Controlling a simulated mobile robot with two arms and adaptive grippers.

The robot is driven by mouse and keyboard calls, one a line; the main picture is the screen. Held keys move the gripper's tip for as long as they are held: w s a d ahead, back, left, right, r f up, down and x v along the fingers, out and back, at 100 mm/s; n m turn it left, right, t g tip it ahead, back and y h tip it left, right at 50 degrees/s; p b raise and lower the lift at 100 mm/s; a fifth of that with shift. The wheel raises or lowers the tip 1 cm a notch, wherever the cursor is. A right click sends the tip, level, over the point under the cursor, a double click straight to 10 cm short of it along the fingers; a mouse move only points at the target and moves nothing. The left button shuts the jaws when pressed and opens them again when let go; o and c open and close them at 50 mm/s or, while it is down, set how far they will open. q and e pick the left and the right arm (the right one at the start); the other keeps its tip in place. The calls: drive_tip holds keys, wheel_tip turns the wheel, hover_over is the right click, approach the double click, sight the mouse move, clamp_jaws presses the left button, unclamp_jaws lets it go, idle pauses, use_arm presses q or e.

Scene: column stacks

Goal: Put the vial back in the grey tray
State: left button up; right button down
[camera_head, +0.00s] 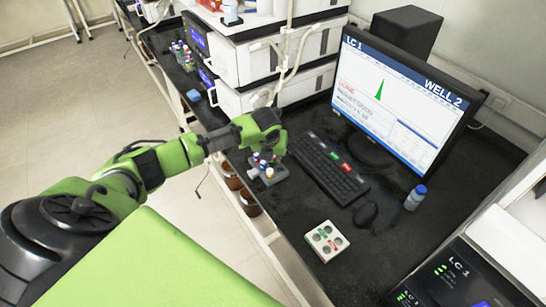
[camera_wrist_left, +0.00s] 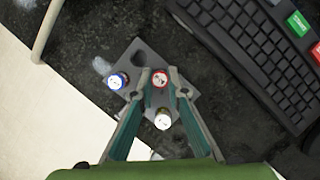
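The small grey tray (camera_head: 268,176) stands on the black bench, left of the keyboard, and shows in the left wrist view (camera_wrist_left: 146,60). A red-capped vial (camera_wrist_left: 159,79) is upright between the fingertips of my left gripper (camera_wrist_left: 160,76), which close in on both sides of its cap. It is at the tray; whether it is fully seated in a hole is hidden. A blue-capped vial (camera_wrist_left: 118,80) and a white-capped vial (camera_wrist_left: 163,120) stand at the tray's left and near corners. In the head view my left gripper (camera_head: 264,150) is directly above the tray. My right gripper is not visible.
A keyboard (camera_head: 328,168) and a mouse (camera_head: 366,214) lie right of the tray. A white block with round wells (camera_head: 326,241) is nearer. A blue-capped bottle (camera_head: 415,198) stands by the monitor (camera_head: 400,95). Stacked instruments (camera_head: 270,60) rise behind my gripper.

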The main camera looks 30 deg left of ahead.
use_arm(q)
drive_tip(key=o, duration=0.5)
drive_tip(key=v, duration=1.2)
